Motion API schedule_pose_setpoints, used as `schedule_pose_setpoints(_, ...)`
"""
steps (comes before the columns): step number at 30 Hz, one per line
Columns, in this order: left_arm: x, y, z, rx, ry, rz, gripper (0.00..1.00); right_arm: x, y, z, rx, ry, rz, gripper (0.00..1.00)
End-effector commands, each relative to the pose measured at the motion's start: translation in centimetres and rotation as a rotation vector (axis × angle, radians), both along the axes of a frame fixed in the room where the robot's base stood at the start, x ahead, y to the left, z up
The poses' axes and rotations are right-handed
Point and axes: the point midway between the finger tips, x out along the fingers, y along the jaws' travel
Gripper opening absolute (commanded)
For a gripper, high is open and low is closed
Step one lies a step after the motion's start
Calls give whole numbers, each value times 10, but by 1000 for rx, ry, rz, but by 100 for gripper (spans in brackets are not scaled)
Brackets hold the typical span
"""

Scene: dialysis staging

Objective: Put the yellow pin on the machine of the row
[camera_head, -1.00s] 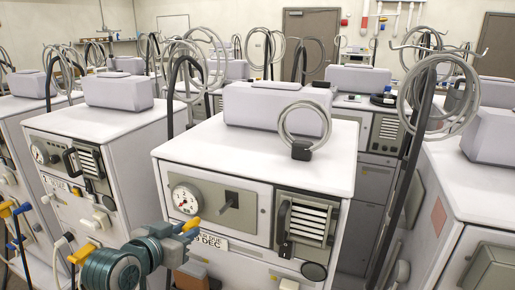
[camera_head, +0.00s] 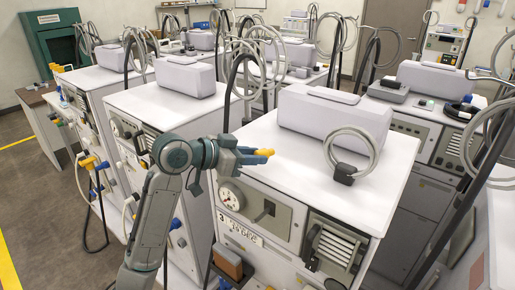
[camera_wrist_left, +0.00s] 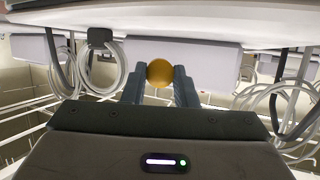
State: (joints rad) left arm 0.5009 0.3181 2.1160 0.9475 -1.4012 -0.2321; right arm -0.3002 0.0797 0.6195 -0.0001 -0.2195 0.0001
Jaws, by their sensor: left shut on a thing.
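My left gripper (camera_head: 246,155) is shut on the yellow pin (camera_head: 264,152), whose yellow end sticks out past the fingertips. In the head view they show at the left front edge of the nearest machine's white top (camera_head: 310,181), above its gauge (camera_head: 231,195); whether the pin touches the top I cannot tell. In the left wrist view the pin's round yellow end (camera_wrist_left: 160,72) sits between the two fingers. This machine has a grey box (camera_head: 334,119) at the back of its top and a coiled pale tube with a black block (camera_head: 345,173). My right gripper is not in view.
More white machines (camera_head: 153,110) stand to the left and behind, with hose coils on dark poles. A dark pole (camera_head: 462,200) rises at the right. Much of the nearest top's front is clear. A green cabinet (camera_head: 58,45) stands far left.

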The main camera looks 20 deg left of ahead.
Motion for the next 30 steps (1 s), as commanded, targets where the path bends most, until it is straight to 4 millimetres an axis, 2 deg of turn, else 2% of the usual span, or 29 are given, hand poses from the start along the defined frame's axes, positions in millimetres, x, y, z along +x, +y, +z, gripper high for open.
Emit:
schedule_pose_setpoints(1,13,4,4,-2,5,2,0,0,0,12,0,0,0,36)
schedule_pose_setpoints(3,29,8,3,-3,3,0,0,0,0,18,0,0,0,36)
schedule_pose_setpoints(9,53,15,-3,-2,1,0,0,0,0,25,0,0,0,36)
schedule_pose_setpoints(13,55,16,-10,-2,3,0,0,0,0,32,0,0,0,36)
schedule_pose_setpoints(19,55,16,-34,-2,4,0,0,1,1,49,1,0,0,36)
schedule_pose_setpoints(30,55,16,-42,-1,-1,0,0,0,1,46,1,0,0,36)
